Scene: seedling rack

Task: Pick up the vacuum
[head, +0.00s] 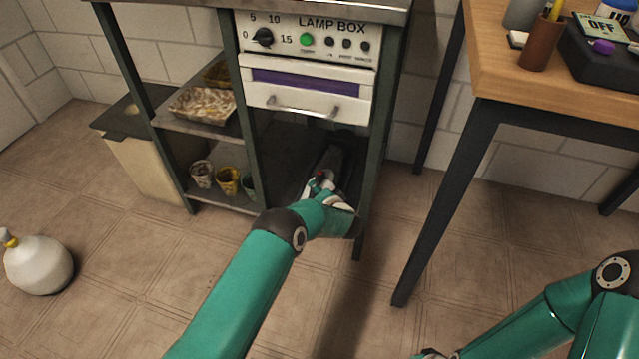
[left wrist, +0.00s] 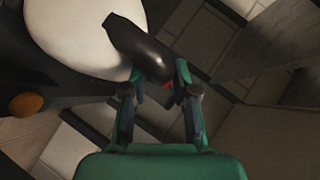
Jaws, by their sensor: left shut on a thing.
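The vacuum (head: 332,160) sits in the low compartment under the lamp box, its dark grey part showing there, the rest hidden by shade and my arm. My left gripper (head: 322,187) reaches into that compartment. In the left wrist view, the fingers of my left gripper (left wrist: 160,88) are shut on the vacuum's dark handle (left wrist: 138,46). A white rounded body (left wrist: 75,35) lies behind the handle, with an orange knob (left wrist: 26,104) at the left. My right arm shows at the lower right of the head view, but its gripper is out of the picture.
The rack's green posts (head: 378,135) flank the compartment closely. Shelves to its left hold a tray (head: 202,105) and several small cups (head: 228,181). A wooden table (head: 535,85) stands at the right, its dark leg near the rack. A white round tank (head: 38,266) stands at the left; open floor lies between.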

